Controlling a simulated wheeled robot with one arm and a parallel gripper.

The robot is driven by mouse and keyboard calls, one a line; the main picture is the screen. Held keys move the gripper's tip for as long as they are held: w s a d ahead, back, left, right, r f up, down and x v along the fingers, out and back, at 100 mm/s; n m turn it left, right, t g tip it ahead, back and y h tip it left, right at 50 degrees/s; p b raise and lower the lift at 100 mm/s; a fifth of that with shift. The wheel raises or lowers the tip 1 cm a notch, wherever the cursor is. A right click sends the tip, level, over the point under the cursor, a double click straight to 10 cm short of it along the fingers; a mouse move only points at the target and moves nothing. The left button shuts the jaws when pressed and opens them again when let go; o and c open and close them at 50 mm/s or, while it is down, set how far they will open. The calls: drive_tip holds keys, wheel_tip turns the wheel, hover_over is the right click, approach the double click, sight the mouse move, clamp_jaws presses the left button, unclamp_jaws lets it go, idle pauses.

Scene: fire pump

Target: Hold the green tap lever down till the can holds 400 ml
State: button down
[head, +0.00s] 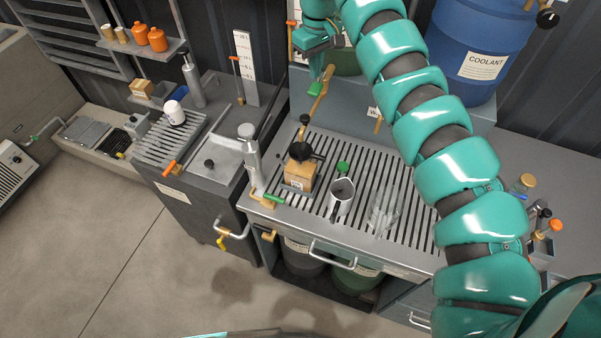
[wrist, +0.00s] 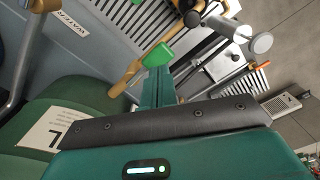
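The green tap lever (head: 315,89) sits on a long brass tap (head: 319,97) in front of a green drum (head: 347,62). The lever also shows in the wrist view (wrist: 153,57), just beyond my fingertips. My teal gripper (head: 317,42) is above the lever; its fingers (wrist: 158,84) look shut together, with nothing visible between them. I cannot tell whether they touch the lever. A grey metal can (head: 341,199) with a handle stands upright on the slatted bench, forward and right of the tap. Its fill level cannot be read.
A dark funnel (head: 304,151) sits on a wooden block (head: 299,175) left of the can. A clear bag-like object (head: 383,215) lies to its right. A hand pump (head: 249,155) stands at the bench's left end. A blue coolant drum (head: 474,50) is behind my arm.

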drive_tip(key=s+r, duration=0.1)
drive_tip(key=s+a+r, duration=0.1)
drive_tip(key=r, duration=0.1)
drive_tip(key=shift+s+r, duration=0.15)
drive_tip(key=shift+s, duration=0.15)
drive_tip(key=shift+d, duration=0.1)
idle(0.4)
